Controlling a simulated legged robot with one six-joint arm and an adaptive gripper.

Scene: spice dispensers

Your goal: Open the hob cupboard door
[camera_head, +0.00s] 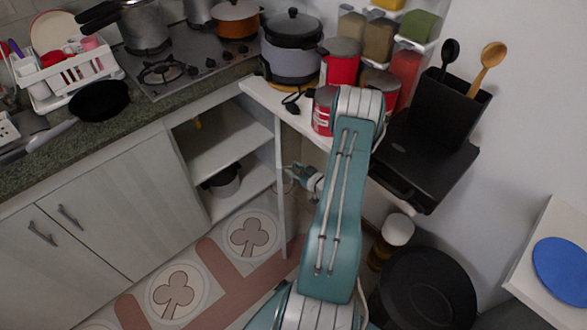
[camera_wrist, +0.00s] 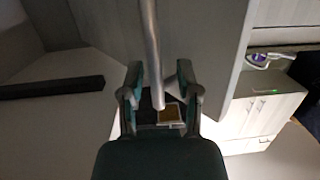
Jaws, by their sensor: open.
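The hob cupboard (camera_head: 205,152) stands open below the hob in the head view, with its shelves showing. Its pale door (camera_head: 281,195) is swung outward and seen almost edge-on. My gripper (camera_head: 297,178) is just to the right of the door, on its handle side, partly hidden by my arm. In the wrist view my gripper (camera_wrist: 160,88) is open, with a finger on each side of a metal bar handle (camera_wrist: 150,45). The handle's lower end lies between the fingers; I cannot tell whether they touch it. The door's panel (camera_wrist: 205,45) shows behind it.
A dark pot (camera_head: 222,182) sits inside the cupboard. A shut double-door cupboard (camera_head: 90,215) is to the left. A side shelf with red tins (camera_head: 340,62) is above my gripper. A black bin (camera_head: 425,290) and a jar (camera_head: 391,240) stand right of my arm.

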